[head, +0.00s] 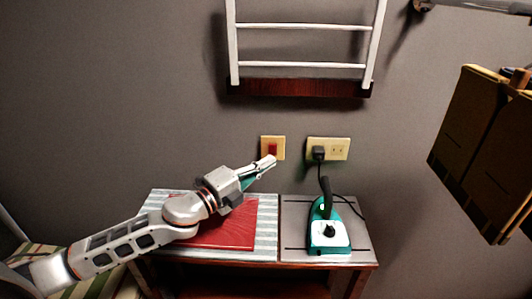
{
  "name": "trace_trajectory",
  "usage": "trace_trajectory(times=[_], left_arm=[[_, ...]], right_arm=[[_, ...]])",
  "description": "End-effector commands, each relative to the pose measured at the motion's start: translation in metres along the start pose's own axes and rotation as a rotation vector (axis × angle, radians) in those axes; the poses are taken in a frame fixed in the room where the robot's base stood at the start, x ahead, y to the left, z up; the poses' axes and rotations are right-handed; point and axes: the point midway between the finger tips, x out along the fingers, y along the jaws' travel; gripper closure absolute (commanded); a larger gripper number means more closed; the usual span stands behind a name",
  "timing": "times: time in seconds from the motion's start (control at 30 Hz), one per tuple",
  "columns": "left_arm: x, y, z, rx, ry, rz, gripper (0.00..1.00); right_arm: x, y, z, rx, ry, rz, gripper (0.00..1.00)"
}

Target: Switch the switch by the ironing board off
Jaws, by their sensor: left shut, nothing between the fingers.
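The switch (272,148) is a red rocker on a cream wall plate, mounted on the grey wall above the ironing board. The ironing board (267,213) has a striped cover, with a red folded cloth (222,232) lying on it. My left gripper (272,160) is shut and empty. Its fingertips are in front of the lower part of the switch plate, just below the red rocker. I cannot tell whether they touch it. The rocker's position is too small to read. My right gripper is not in view.
A teal iron (329,229) stands on the grey right part of the board. Its black plug (319,153) sits in the outlet (341,148) right of the switch. A white rack (303,65) hangs above. A brown box-like object (480,150) hangs at right.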

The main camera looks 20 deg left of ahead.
Motion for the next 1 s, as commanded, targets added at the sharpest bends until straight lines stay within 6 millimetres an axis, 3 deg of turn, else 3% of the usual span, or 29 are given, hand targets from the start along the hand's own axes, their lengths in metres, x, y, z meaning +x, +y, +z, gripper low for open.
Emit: trace_trajectory(times=[0.1, 0.3, 1.0], left_arm=[[0.014, -0.001, 0.015, 0.002, -0.003, 0.0, 1.0], [0.025, 0.001, 0.026, 0.0, 0.0, 0.001, 1.0], [0.032, -0.002, 0.033, 0.0, -0.002, 0.0, 1.0]], right_arm=[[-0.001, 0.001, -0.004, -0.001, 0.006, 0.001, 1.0], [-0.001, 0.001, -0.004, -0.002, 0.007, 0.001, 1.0], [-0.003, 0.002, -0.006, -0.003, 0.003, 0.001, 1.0]])
